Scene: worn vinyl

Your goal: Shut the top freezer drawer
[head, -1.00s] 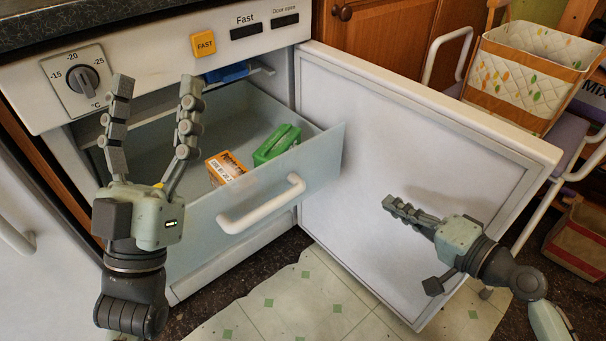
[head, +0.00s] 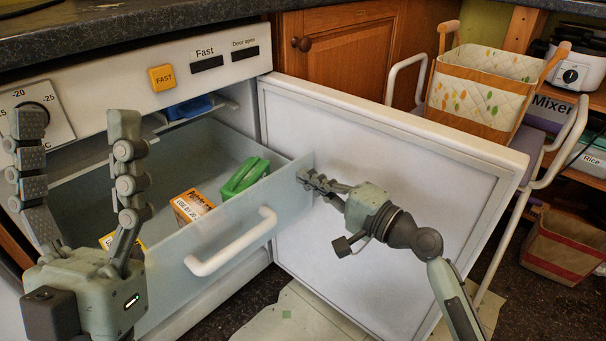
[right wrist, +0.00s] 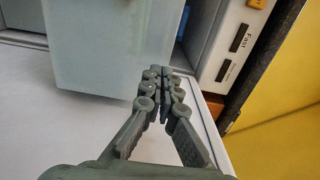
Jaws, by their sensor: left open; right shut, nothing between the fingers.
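The top freezer drawer (head: 160,262) is pulled out, its translucent front facing me with a white handle (head: 232,243). It holds a green package (head: 245,176), an orange and white box (head: 190,206) and a yellow item partly hidden. My left gripper (head: 80,130) is open and empty, in front of the drawer's left part. My right gripper (head: 304,178) is shut and empty, its fingertips by the right end of the drawer front; I cannot tell whether they touch. In the right wrist view the drawer front (right wrist: 105,45) lies just beyond the fingertips (right wrist: 160,72).
The freezer door (head: 390,190) stands wide open at the right, behind my right arm. A control panel with a dial (head: 35,110) and a yellow FAST button (head: 162,77) is above the drawer. A basket (head: 485,92) stands on a trolley at the back right.

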